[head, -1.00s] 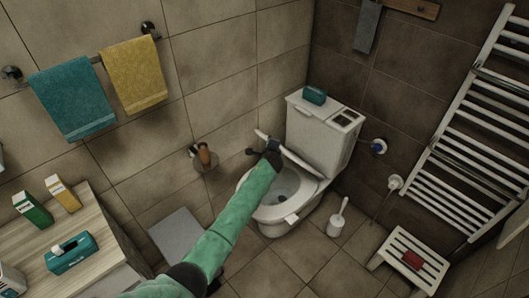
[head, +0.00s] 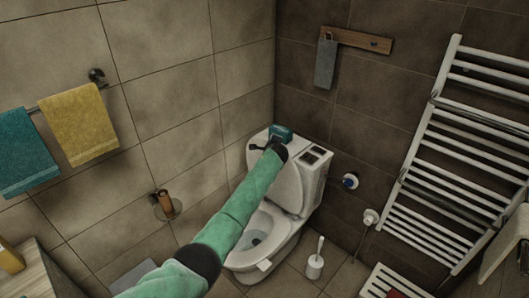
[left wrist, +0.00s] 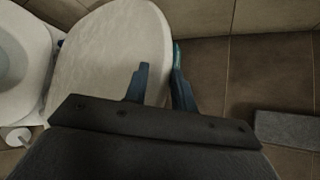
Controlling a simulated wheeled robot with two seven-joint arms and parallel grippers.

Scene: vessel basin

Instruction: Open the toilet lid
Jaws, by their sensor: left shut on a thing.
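The white toilet (head: 250,262) stands in the corner, its bowl and seat uncovered. Its lid (head: 288,188) stands raised, close to the front of the tank (head: 316,172). My left gripper (head: 266,148) is at the lid's upper edge, with my green arm crossing in front of part of the toilet. In the left wrist view the lid (left wrist: 112,50) is a broad pale oval, and its edge lies between the fingers of my left gripper (left wrist: 159,66), which is shut on it. Whether the lid touches the tank cannot be told. My right gripper is in neither view.
A teal box (head: 281,132) sits on the tank, right behind my gripper. A toilet brush (head: 315,262) stands on the floor to the right. A paper holder (head: 164,204) is on the left wall. A white towel radiator (head: 440,160) is at the right.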

